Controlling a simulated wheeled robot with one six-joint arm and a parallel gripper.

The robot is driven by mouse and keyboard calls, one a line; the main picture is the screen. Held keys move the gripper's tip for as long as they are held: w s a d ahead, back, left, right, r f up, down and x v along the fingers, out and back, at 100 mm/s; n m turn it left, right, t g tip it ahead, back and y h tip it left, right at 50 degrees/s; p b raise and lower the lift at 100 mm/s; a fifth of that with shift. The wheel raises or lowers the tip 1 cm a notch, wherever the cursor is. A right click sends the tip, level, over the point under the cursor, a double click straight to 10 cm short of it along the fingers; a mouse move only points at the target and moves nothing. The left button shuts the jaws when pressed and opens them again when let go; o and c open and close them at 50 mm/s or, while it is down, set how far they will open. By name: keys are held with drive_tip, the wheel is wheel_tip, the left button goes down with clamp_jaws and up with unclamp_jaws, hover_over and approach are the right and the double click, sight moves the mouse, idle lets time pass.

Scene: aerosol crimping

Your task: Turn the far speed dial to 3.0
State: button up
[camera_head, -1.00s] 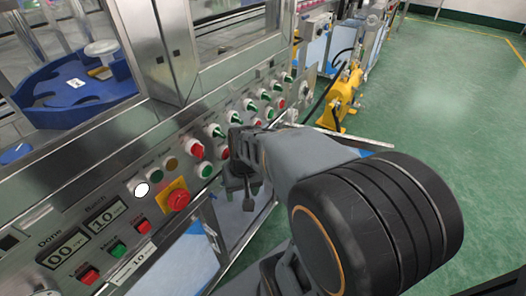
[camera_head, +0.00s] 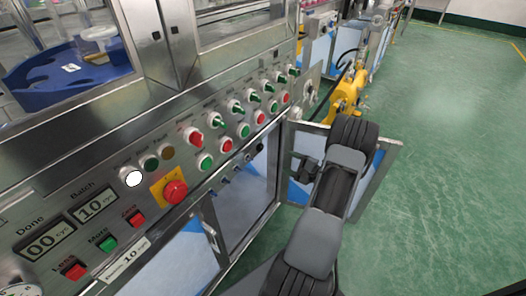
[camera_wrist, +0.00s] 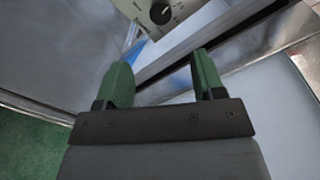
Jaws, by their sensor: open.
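A black dial knob (camera_wrist: 160,14) sits on a cream plate with a marked scale, at the top edge of the wrist view. Its pointer reading is too small to tell. In the head view a small round dial (camera_head: 310,92) shows on the far end of the control panel; its marks cannot be read. My gripper (camera_wrist: 163,75) is open and empty, its two green fingers apart and short of the knob. In the head view my gripper (camera_head: 301,167) is partly hidden by my arm, below and in front of the panel's far end.
The steel control panel (camera_head: 75,180) carries several green and red switches and a red emergency button (camera_head: 175,191) on yellow. An open cabinet door (camera_head: 372,165) stands just beyond my arm. A yellow machine (camera_head: 346,92) is behind. Green floor (camera_head: 450,130) is clear at the right.

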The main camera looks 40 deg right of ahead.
sight(261, 148)
drive_tip(key=b+x, duration=0.3)
drive_tip(key=x, duration=1)
drive_tip(key=shift+w+d+f, duration=0.1)
